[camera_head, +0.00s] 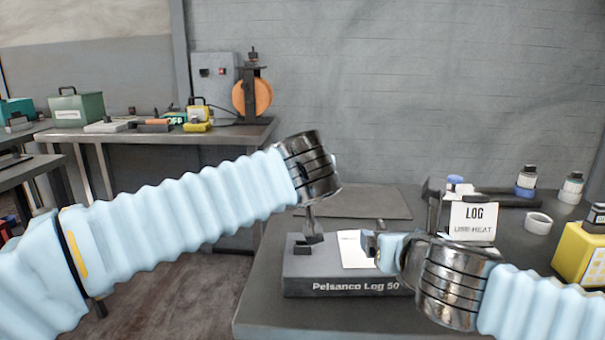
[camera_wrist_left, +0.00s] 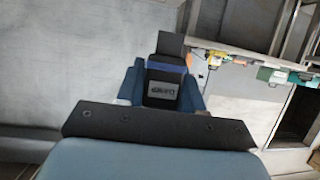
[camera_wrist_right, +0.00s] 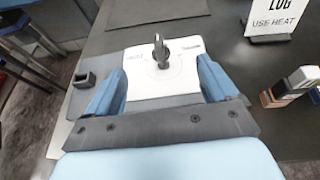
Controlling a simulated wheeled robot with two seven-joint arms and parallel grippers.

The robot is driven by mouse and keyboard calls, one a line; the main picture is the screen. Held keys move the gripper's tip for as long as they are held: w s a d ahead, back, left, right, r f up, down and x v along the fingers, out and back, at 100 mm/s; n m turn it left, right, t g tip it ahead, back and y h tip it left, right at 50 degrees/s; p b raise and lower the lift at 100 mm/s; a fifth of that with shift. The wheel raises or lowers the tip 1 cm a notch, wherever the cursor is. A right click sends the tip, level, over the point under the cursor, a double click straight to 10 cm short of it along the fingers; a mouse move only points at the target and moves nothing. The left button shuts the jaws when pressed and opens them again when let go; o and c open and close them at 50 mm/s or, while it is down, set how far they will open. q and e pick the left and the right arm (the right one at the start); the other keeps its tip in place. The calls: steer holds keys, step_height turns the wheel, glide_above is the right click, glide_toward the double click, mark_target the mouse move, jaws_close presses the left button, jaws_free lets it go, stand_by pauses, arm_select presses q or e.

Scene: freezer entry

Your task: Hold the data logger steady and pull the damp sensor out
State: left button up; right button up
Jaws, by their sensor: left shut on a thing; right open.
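The data logger (camera_head: 340,287) is a grey box marked "Pelsanco Log 50" on the table. Its white plate (camera_wrist_right: 178,82) carries an upright dark knob (camera_wrist_right: 161,50); left of it is a dark, empty-looking socket (camera_wrist_right: 86,79). My left gripper (camera_wrist_left: 165,85) is shut on a dark block with a blue band and small label, apparently the damp sensor (camera_wrist_left: 172,68). In the head view my left wrist hides most of it; a dark stem shows below, above the socket. My right gripper (camera_wrist_right: 160,80) is open, its fingers either side of the white plate; contact cannot be told.
A "LOG USE HEAT" sign (camera_head: 473,220) stands behind my right wrist. Bottles (camera_head: 526,180), a white ring (camera_head: 538,222) and a yellow box (camera_head: 583,255) are on the right. A flat grey mat (camera_head: 365,202) lies behind the logger. A far bench (camera_head: 150,134) holds several cases.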

steer(key=v, duration=1.2)
